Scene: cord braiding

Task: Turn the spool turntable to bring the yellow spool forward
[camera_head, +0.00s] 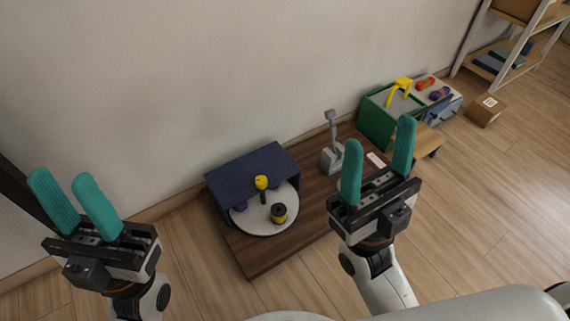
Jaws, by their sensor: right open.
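The spool turntable (251,222) is a round pale disc on a low dark wooden board, partly under a dark blue cover. A yellow-topped dark post or knob (262,184) rises near the cover's front edge. Small purple things show at the cover's opening, mostly hidden. My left gripper (67,190) is open and empty at the far left, well away from the turntable. My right gripper (378,158) is open and empty, right of the turntable and apart from it.
The dark blue cover (252,170) stands over the disc's back. A grey lever device (331,152) stands on the wooden board (262,258) behind my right gripper. A green box (374,122), a cardboard box (487,110) and a shelf are further right. The floor in front is clear.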

